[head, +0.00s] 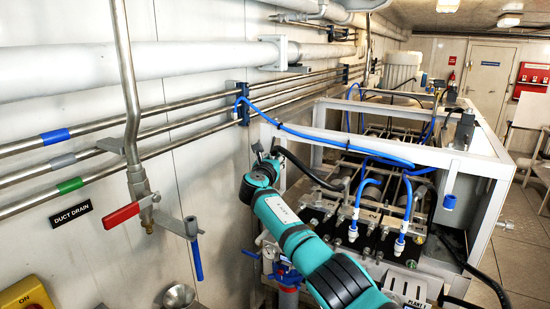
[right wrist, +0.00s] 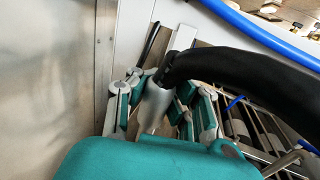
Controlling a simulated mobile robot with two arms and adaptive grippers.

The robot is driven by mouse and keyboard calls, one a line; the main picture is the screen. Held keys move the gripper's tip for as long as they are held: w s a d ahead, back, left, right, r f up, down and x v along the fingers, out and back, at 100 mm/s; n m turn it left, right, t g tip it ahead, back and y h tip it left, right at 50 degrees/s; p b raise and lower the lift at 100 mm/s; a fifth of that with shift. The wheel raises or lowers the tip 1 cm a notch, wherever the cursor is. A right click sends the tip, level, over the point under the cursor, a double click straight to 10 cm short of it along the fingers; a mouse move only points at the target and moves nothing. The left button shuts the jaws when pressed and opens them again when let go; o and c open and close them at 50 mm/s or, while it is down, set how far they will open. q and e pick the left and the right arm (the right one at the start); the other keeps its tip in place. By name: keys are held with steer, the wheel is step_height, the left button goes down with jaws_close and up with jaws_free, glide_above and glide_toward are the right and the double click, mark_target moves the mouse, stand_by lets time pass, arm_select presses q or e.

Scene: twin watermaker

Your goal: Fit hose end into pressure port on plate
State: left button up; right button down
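The black hose (head: 312,172) arches from my right gripper (head: 262,163) down to a grey fitting (head: 343,186) on the machine. In the right wrist view, the hose (right wrist: 245,70) runs in from the right and ends in a grey metal hose end (right wrist: 154,104). My right gripper (right wrist: 158,108) has its fingers on both sides of this hose end and looks shut on it. A black plate (head: 372,217) with several fittings lies in the machine frame, right of the gripper. I cannot tell which opening is the pressure port. My left gripper is not in view.
A white frame (head: 470,160) surrounds the machine. Blue hoses (head: 330,138) cross above it. The floor at the right (head: 530,235) is partly clear.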

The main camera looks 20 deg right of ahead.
stand_by(0.3)
steer(key=shift+f+b, duration=0.8)
steer(key=shift+f, duration=0.75)
steer(key=shift+f, duration=0.1)
steer(key=c, duration=1.3)
jaws_free()
steer(key=v, duration=1.2)
